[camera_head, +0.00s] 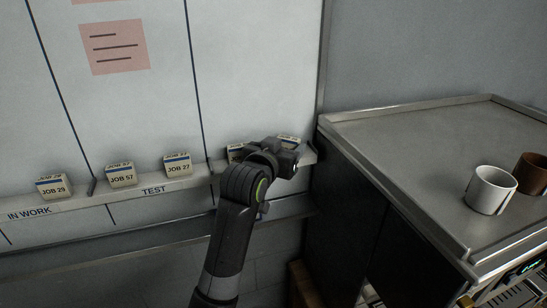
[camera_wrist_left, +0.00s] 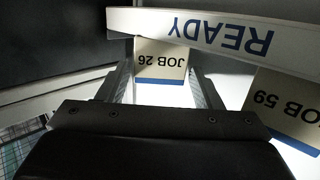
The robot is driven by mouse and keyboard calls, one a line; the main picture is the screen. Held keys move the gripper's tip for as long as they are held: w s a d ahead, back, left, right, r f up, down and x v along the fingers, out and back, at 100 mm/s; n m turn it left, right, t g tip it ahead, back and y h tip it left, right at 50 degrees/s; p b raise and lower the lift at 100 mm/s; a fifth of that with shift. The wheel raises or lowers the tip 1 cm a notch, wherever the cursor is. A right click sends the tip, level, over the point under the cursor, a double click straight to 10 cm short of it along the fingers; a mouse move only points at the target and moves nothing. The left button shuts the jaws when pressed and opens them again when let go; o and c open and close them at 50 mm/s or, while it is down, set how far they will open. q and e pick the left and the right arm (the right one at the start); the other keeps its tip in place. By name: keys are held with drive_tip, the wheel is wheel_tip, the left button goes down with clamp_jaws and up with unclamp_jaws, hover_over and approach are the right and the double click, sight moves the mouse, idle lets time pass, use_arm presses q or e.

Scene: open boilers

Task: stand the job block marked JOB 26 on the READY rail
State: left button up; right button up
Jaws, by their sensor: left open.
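The JOB 26 block (camera_wrist_left: 162,62) is cream with a blue band and appears upside down in the left wrist view. It appears to stand on the READY rail (camera_wrist_left: 215,30), label facing me. My left gripper (camera_wrist_left: 161,72) is open, with one finger on each side of the block; I cannot tell whether they touch it. In the head view, my left gripper (camera_head: 284,160) is at the rail's right end and partly hides the block there (camera_head: 289,139). My right gripper is not in view.
The JOB 59 block (camera_wrist_left: 285,108) stands close beside on the same rail. JOB 27 (camera_head: 177,165), JOB 57 (camera_head: 121,175) and JOB 29 (camera_head: 53,187) stand further left. A metal counter (camera_head: 400,150) with a white mug (camera_head: 490,190) and a brown mug (camera_head: 533,174) is at right.

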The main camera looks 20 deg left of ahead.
use_arm(q)
drive_tip(key=s+a+r+b, duration=0.1)
drive_tip(key=s+b, duration=0.1)
drive_tip(key=s, duration=0.9)
drive_tip(key=shift+s+a+r, duration=0.15)
drive_tip(key=shift+a+r, duration=0.1)
drive_tip(key=shift+a, duration=0.05)
